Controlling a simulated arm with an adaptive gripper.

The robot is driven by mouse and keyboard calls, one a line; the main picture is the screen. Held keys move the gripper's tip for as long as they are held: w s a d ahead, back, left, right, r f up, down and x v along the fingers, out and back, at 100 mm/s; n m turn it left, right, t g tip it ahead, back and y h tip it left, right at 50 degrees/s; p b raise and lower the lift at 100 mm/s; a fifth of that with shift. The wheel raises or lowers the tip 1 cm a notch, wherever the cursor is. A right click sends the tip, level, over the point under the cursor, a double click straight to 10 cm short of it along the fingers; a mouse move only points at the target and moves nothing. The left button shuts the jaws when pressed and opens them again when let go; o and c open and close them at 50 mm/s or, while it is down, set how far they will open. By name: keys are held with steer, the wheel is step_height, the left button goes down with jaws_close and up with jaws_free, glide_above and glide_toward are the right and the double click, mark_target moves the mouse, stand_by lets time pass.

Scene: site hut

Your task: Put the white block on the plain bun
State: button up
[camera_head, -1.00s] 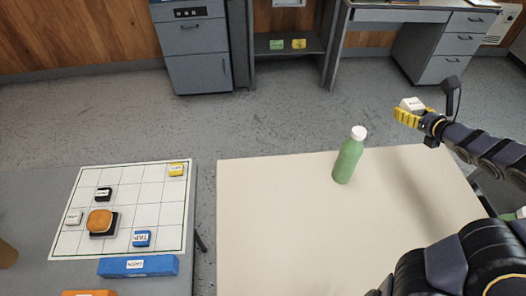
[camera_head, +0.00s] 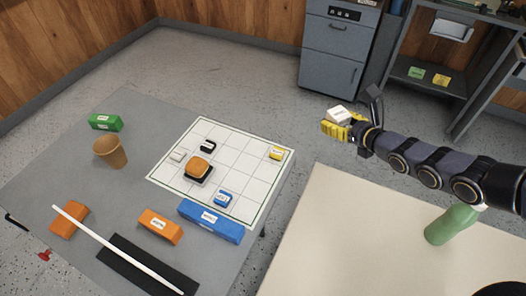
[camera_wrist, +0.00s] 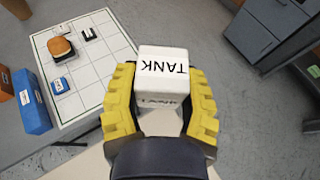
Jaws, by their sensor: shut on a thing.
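My gripper (camera_head: 338,126) is shut on a white block (camera_head: 340,113) and holds it in the air, to the right of the gridded sheet and beyond the beige table. In the wrist view the white block (camera_wrist: 163,72) sits between the yellow fingers and reads "TANK". The plain bun (camera_head: 200,167) is round and orange-brown. It sits on a dark square base on the white gridded sheet (camera_head: 240,150), left of my gripper. The bun (camera_wrist: 61,47) also shows at the upper left of the wrist view.
Small white, black, yellow and blue (camera_head: 223,199) blocks lie on the sheet. A green bottle (camera_head: 452,224) stands on the beige table (camera_head: 335,225).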

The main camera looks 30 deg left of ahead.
steer(key=s+a+n+g+y, duration=0.2)
steer(key=s+a+n+g, duration=0.55)
steer(key=s+a, duration=1.35)
glide_above(195, 162)
steer(key=d, duration=0.1)
steer(key=shift+m, duration=0.25)
steer(key=f, duration=0.8)
steer(key=s+f, duration=0.1)
steer(key=f, duration=0.3)
steer(key=shift+d+f, duration=0.1)
steer(key=shift+f, duration=0.3)
steer(key=shift+w+a+f, duration=0.45)
steer(key=shift+f, duration=0.25)
step_height(195, 162, down, 4)
steer(key=shift+a+r, duration=0.15)
steer(key=shift+r, duration=0.1)
